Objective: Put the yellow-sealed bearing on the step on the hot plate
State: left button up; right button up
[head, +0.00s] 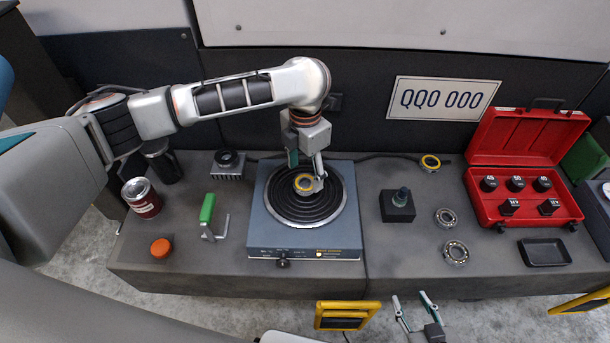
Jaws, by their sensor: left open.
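A yellow-sealed bearing (304,183) lies at the middle of the black coil of the blue-grey hot plate (258,222). My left gripper (307,176) reaches down from behind with its fingers open around or just above this bearing; whether they touch it I cannot tell. Another yellow-ringed bearing (430,162) lies on the bench at the back right. I cannot make out a separate step on the hot plate. My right gripper (416,312) is open and empty in front of the bench's front edge.
Two plain bearings (446,218) (456,252) and a black block with a post (397,208) are right of the plate. A red socket case (480,208) and black tray (544,252) lie further right. A green-handled tool (207,212), red can (141,197) and orange cap (161,248) are left.

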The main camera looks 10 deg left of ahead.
aim_at(305, 184)
pick_arm(q)
notch_tip(305, 184, up, 9)
jog(key=p, duration=0.1)
jog(key=shift+r+p, duration=0.15)
jog(key=shift+p, duration=0.15)
pick_arm(e)
jog(key=r, duration=0.2)
jog(key=shift+w+r, duration=0.3)
jog(key=shift+r, duration=0.1)
